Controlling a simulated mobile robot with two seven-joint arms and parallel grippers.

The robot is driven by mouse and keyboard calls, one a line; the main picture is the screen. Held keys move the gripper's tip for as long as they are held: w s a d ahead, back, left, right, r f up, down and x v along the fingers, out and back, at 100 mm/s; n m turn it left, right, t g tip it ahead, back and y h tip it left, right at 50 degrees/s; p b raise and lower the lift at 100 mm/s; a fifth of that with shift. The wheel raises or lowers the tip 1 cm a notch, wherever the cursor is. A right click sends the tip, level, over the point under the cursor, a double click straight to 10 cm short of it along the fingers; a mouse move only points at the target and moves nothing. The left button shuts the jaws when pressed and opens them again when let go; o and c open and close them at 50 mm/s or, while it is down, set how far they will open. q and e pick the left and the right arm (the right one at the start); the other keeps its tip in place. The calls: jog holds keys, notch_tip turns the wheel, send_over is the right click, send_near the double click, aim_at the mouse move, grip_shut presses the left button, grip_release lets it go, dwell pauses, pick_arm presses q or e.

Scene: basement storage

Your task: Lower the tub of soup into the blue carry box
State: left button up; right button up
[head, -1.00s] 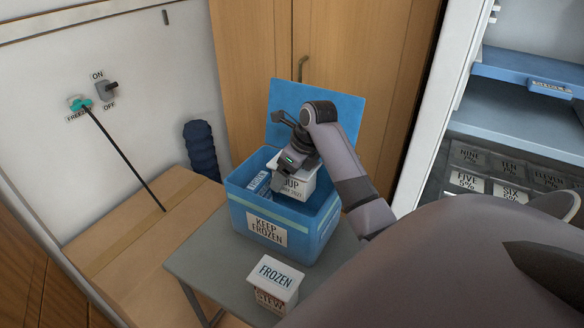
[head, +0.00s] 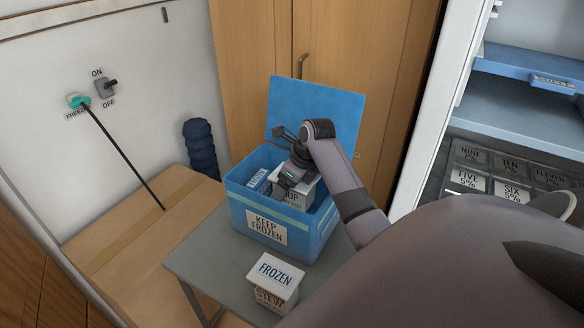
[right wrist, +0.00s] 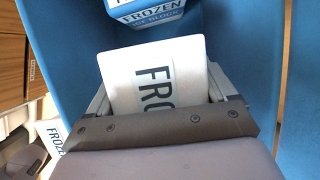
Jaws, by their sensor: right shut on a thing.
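The blue carry box (head: 318,234) stands on a grey table with its lid raised at the back and a "KEEP FROZEN" label on its front. My right gripper (head: 290,180) is inside its opening, shut on the white tub of soup (head: 301,196). The tub's lower part is hidden by the box's front wall. In the right wrist view the tub's "FROZEN" lid (right wrist: 152,78) sits between the two fingers, with blue box walls on both sides. I cannot tell whether the tub touches the box floor. My left gripper is not in view.
A "FROZEN" ice block (head: 259,180) is in the box's left part, also in the right wrist view (right wrist: 145,12). A stew tub (head: 276,278) stands on the grey table (head: 212,262) before the box. An open freezer (head: 520,110) is at right.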

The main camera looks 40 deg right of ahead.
jog(key=shift+f+b, duration=0.6)
jog(key=shift+f, duration=1.9)
jog(key=shift+f+b, duration=0.8)
jog(key=shift+f, duration=1.65)
dwell(0.3)
jog(key=o, duration=1.2)
jog(key=shift+f, duration=0.1)
jog(key=shift+p+v, duration=0.7)
jog(key=shift+v, duration=2.95)
